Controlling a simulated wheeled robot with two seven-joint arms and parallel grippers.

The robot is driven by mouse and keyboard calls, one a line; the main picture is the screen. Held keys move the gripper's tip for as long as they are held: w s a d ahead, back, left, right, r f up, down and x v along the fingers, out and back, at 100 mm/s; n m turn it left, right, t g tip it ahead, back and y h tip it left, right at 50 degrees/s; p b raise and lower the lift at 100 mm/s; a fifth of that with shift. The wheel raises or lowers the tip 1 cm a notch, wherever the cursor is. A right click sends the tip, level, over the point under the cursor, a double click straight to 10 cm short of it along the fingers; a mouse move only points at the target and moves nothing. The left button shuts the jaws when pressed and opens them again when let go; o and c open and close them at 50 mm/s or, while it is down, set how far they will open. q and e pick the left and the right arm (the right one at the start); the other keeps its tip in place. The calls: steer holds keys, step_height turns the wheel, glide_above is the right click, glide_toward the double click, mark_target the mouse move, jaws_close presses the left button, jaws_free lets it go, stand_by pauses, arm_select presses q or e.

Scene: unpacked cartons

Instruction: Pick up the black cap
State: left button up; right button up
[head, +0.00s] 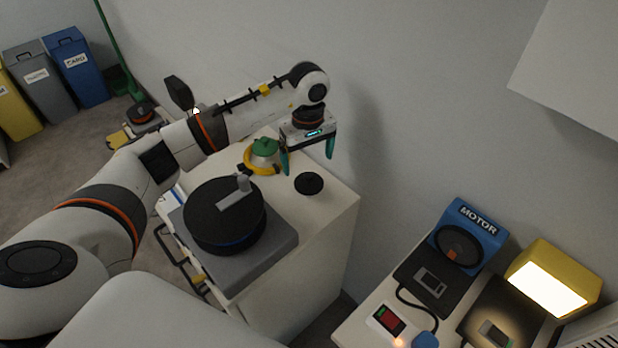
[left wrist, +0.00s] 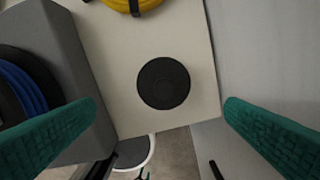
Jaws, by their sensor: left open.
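The black cap (head: 309,183) is a flat dark disc lying on the white cabinet top near its right edge. In the left wrist view the black cap (left wrist: 163,83) lies between and beyond the two green fingers, near the edge of the top. My left gripper (head: 308,163) points down above the cabinet, near the wall and just behind the cap in the head view. Its green fingers are wide apart with nothing between them. In the left wrist view the left gripper (left wrist: 160,135) frames the cap without touching it. My right gripper is not in view.
A black round device on a grey base (head: 283,250) stands left of the cap. A yellow ring with a green-topped object (head: 263,152) sits behind it. The wall (head: 400,120) is close on the right. A lower table with a blue motor unit (head: 466,232) is at the right.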

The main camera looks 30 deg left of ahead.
mark_target(309, 175)
arm_select(q)
steer(key=shift+f, duration=0.7)
steer(key=shift+w+a+f, duration=0.1)
steer(key=shift+w+f, duration=0.05)
steer(key=shift+f, duration=0.5)
step_height(309, 175, down, 4)
steer(key=shift+w+f+p, duration=0.15)
steer(key=shift+f+p, duration=0.05)
steer(key=shift+p, duration=0.5)
steer(key=shift+f, duration=0.3)
steer(key=shift+c, duration=0.3)
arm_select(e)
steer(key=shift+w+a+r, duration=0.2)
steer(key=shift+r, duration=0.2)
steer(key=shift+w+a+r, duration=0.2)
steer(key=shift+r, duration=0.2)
arm_select(q)
steer(key=c, duration=1.2)
steer(key=shift+o, duration=0.2)
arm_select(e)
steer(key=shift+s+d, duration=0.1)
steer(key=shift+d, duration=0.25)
